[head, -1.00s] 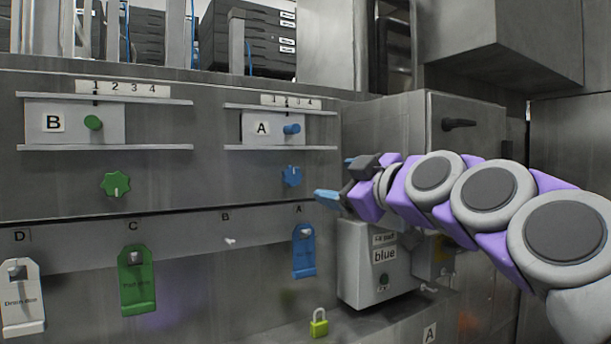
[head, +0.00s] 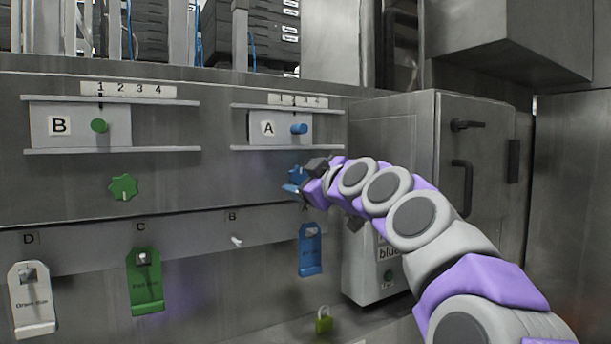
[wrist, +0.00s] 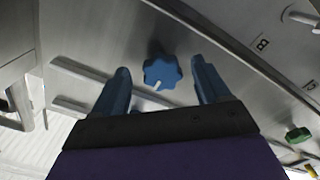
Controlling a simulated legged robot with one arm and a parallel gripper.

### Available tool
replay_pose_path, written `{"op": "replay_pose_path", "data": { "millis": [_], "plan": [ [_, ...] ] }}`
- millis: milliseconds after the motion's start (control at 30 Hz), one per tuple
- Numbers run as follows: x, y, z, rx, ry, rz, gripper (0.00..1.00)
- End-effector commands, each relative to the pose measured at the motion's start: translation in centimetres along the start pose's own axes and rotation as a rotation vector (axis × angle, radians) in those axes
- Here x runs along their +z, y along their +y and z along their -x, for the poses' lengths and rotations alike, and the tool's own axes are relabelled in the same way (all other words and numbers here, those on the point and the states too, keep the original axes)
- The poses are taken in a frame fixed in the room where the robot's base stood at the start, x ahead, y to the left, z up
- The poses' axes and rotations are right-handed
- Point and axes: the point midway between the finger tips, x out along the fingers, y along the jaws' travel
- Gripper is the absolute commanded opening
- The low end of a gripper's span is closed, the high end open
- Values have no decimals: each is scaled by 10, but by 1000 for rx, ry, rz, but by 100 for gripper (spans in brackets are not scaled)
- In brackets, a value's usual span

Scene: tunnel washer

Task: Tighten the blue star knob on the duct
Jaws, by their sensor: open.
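The blue star knob (head: 296,172) sits on the grey panel below the slider marked A; my fingers partly cover it in the head view. In the wrist view the blue star knob (wrist: 162,72) shows whole, with a white mark at its lower edge. My gripper (head: 300,178) is at the knob in the head view. In the wrist view my gripper (wrist: 160,85) is open, with one blue finger on each side of the knob and a visible gap to each. I cannot tell how deep the fingers reach around it.
A green star knob (head: 123,187) is on the panel at left. Above are a blue peg (head: 299,129) and a green peg (head: 99,126) on sliders. A blue tag (head: 310,250) hangs just below my gripper. A grey box (head: 372,262) juts out at right, beside a padlock (head: 324,320).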

Motion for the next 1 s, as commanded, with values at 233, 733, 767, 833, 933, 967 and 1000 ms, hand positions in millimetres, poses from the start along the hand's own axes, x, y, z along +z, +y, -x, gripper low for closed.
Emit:
{"op": "replay_pose_path", "data": {
  "millis": [233, 733, 767, 833, 933, 967, 1000],
  "plan": [
    [1, 1, -6, 0, 0, 0, 75],
    [1, 1, -6, 1, 0, 0, 46],
    [1, 1, -6, 1, 0, -1, 43],
    [1, 2, -6, 2, 0, -1, 36],
    [1, 2, -6, 2, 0, -1, 26],
    [1, 2, -6, 2, 1, -1, 24],
    [1, 2, -7, 2, 1, -1, 20]
  ]
}}
